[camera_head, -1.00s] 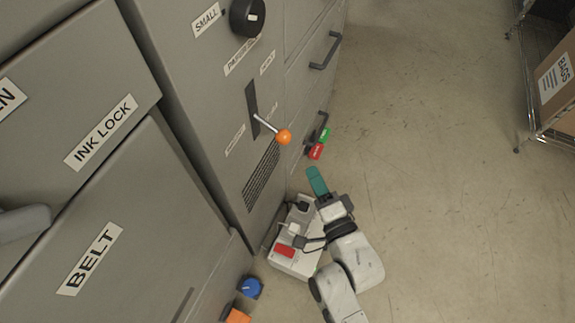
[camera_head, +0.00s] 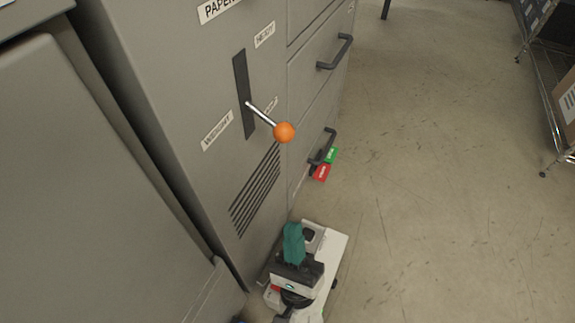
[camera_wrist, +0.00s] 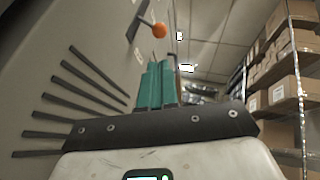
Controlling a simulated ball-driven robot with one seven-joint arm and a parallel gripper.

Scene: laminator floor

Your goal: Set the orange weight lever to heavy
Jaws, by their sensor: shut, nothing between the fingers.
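The orange weight lever (camera_head: 284,132) is an orange ball on a silver rod that comes out of a dark vertical slot (camera_head: 240,82) in the grey cabinet front. The rod meets the slot around its middle. A "HEAVY" label (camera_head: 264,35) is by the slot's upper end; another label (camera_head: 270,106), partly hidden by the rod, is lower. My gripper (camera_head: 294,226), with teal fingers, is shut and empty below the lever, apart from it. In the wrist view the ball (camera_wrist: 160,30) shows above and just right of the fingertips (camera_wrist: 158,64).
Vent slots (camera_head: 256,190) lie below the lever. Drawer handles (camera_head: 335,52) stick out to the right, with green and red labelled blocks (camera_head: 321,172) near the lower handle. A shelf rack with boxes (camera_wrist: 282,62) stands to the right. The floor between is clear.

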